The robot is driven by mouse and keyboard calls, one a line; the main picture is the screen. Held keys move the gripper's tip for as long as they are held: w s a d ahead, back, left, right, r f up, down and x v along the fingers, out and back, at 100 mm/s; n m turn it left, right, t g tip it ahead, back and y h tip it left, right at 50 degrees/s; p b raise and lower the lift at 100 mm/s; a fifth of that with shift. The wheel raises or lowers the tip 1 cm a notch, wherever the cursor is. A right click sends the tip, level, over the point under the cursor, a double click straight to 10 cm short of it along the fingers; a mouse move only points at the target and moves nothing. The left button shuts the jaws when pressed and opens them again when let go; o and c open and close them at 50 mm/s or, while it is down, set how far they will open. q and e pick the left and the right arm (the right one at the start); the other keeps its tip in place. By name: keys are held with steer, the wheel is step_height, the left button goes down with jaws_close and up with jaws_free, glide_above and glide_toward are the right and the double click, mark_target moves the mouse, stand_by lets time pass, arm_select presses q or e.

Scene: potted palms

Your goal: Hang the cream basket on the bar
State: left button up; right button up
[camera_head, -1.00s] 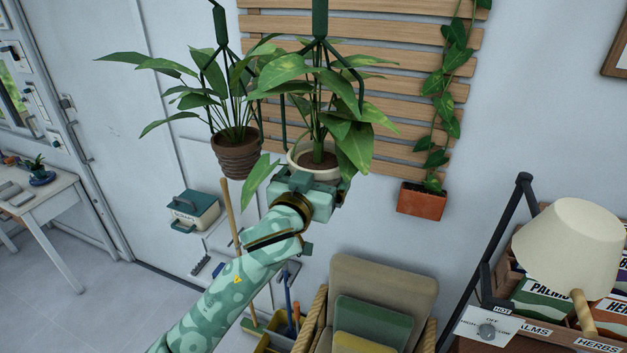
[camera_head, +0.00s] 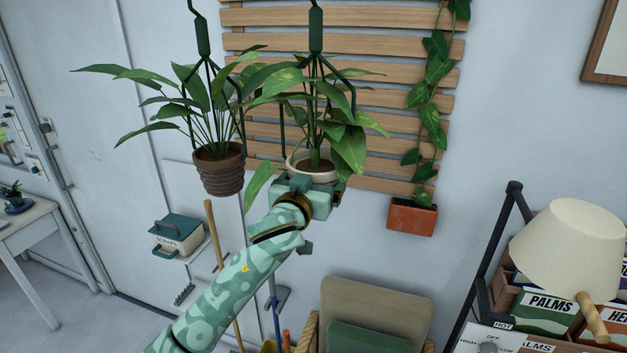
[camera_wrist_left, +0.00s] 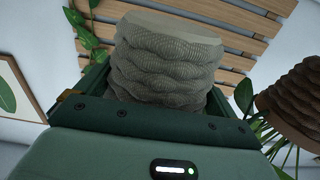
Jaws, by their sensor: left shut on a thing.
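The cream basket (camera_head: 303,166) holds a leafy plant and has dark green hanger straps rising to a hanger stem (camera_head: 316,30), whose top is cut off by the head view's upper edge. My left gripper (camera_head: 310,190) is shut on the basket from below and in front, hiding most of its body. In the left wrist view the basket (camera_wrist_left: 167,65) shows as a ribbed, woven grey-beige body between the jaws (camera_wrist_left: 155,100). It looks roughly upright and held in the air. The bar is not visible in either view. My right gripper is not in view.
A brown basket (camera_head: 219,172) with a similar plant hangs close on the left; leaves nearly meet. A slatted wooden trellis (camera_head: 345,45) is behind, with a terracotta pot (camera_head: 412,218) and trailing vine at right.

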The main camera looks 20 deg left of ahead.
arm_select(q)
steer(key=shift+f, duration=0.3)
steer(key=o, duration=1)
steer(key=shift+s, duration=0.1)
